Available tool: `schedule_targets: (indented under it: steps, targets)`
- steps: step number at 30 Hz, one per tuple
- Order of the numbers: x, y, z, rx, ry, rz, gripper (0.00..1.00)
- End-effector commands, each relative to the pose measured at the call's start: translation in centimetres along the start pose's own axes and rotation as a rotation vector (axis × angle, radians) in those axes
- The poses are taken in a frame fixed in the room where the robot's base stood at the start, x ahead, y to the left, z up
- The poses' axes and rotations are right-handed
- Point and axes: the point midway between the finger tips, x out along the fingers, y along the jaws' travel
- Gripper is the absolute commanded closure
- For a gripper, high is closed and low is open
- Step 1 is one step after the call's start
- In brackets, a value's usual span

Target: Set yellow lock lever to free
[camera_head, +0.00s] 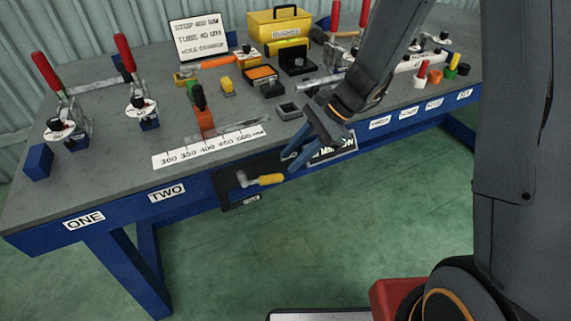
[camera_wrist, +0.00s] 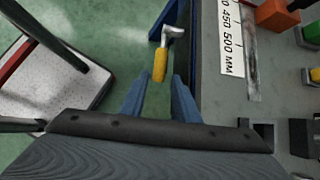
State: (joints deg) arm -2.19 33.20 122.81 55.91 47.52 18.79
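The yellow lock lever (camera_head: 268,180) has a yellow grip on a grey metal pivot. It is mounted on a dark panel (camera_head: 228,191) on the front side of the table. In the head view its grip lies roughly level, pointing right from the pivot. In the wrist view the yellow lever (camera_wrist: 160,64) is ahead of my fingertips, near the gap between them. My gripper (camera_head: 292,160) is open, with its blue fingers to the right of the lever and apart from it. The fingers also show in the wrist view (camera_wrist: 158,85), with nothing between them.
The grey table (camera_head: 110,185) has a blue front edge with labels. A white ruler strip (camera_head: 208,148), red-handled clamps (camera_head: 130,70), a yellow toolbox (camera_head: 278,25) and several small blocks are on top. Green floor (camera_head: 240,260) in front of the table is clear.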

Motion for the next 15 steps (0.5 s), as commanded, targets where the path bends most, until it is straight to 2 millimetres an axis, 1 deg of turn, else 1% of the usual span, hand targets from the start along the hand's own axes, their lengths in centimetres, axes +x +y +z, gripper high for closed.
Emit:
schedule_targets:
  steps: [3,10,11,13,15]
  targets:
    - [-0.61,0.01,-0.05,0.000,0.001,-0.001,0.71]
    - [-0.66,0.02,-0.04,0.001,0.001,0.000,0.71]
    - [-0.66,0.02,-0.04,0.001,0.001,0.000,0.75]
    - [-0.78,0.17,0.00,-0.007,0.004,0.003,0.87]
    - [-1.28,0.79,0.08,-0.037,0.020,0.015,0.98]
